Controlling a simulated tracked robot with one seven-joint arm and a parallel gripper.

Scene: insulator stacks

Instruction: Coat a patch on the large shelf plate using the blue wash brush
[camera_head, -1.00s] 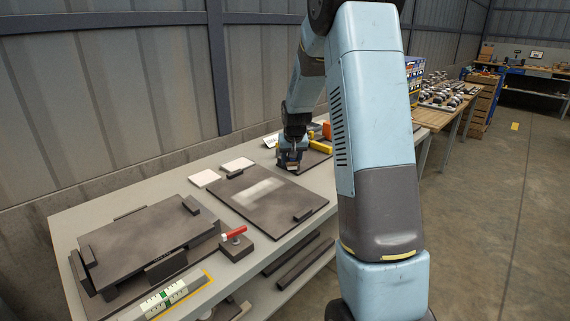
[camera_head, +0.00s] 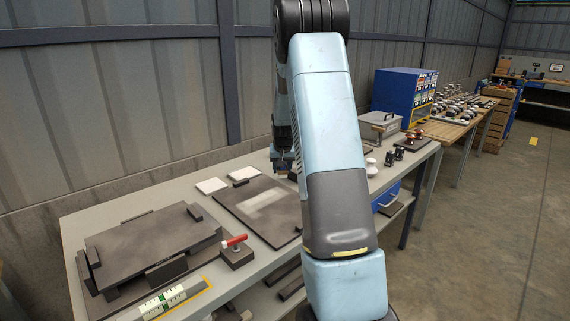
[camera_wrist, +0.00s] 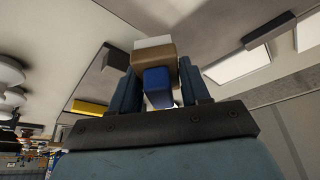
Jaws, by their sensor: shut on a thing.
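A dark flat plate (camera_head: 235,198) lies on the grey bench, with a blurred whitish patch near its middle. A second dark plate (camera_head: 150,245) lies raised at the left, with dark blocks around its edges. My gripper (camera_wrist: 158,80) is shut on the blue wash brush (camera_wrist: 157,77) in the wrist view. The brush has a blue handle, a tan block and a pale end. In the head view my gripper (camera_head: 283,160) is near the far right corner of the patched plate, partly hidden by my arm. I cannot tell whether the brush touches anything.
White tiles (camera_head: 211,186) lie behind the patched plate. A red-handled clamp (camera_head: 236,247) stands between the plates. A green-and-white strip (camera_head: 162,301) lies at the front.

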